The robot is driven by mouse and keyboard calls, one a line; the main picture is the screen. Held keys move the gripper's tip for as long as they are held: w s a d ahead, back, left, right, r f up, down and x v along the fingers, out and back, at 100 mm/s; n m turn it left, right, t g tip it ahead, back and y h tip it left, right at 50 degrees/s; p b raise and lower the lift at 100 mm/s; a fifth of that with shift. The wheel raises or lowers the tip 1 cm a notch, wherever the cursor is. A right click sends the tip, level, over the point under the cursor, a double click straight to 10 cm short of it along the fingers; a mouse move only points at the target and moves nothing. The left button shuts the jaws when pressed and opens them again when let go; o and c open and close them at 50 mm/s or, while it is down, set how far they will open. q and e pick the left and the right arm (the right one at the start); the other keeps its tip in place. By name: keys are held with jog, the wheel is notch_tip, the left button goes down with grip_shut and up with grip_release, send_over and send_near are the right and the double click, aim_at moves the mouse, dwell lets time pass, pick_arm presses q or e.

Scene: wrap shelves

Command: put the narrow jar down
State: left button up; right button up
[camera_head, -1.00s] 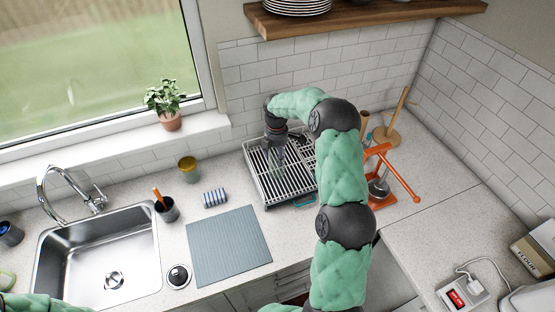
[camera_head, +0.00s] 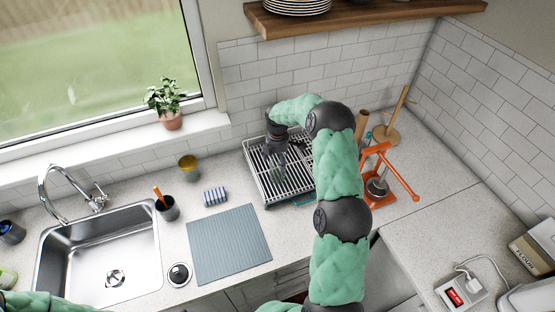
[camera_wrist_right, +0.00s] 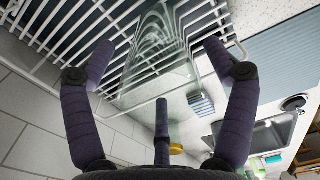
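The narrow jar (camera_wrist_right: 160,55) is clear glass and shows in the right wrist view between my right fingers, against the white wire dish rack (camera_wrist_right: 60,45). My right gripper (camera_head: 275,158) is over the rack (camera_head: 297,200) in the head view. In the wrist view its dark fingers (camera_wrist_right: 160,62) are spread wide, with gaps between the fingertips and the glass. The jar's base is hard to make out, so I cannot tell exactly how it rests on the bars. My left gripper is out of the head view; only part of my left arm shows at the lower left.
A grey-blue mat (camera_head: 228,245) and a striped sponge (camera_head: 215,196) lie left of the rack. A dark cup (camera_head: 167,211) and the sink (camera_head: 100,262) are farther left. An orange stand (camera_head: 388,180) is close on the rack's right. The tiled wall is behind.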

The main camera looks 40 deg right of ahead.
jog(key=shift+r, duration=0.1)
jog(key=shift+r, duration=0.3)
notch_tip(320, 180, up, 12)
jog(key=b, duration=0.1)
jog(key=shift+f, duration=0.2)
dwell(0.4)
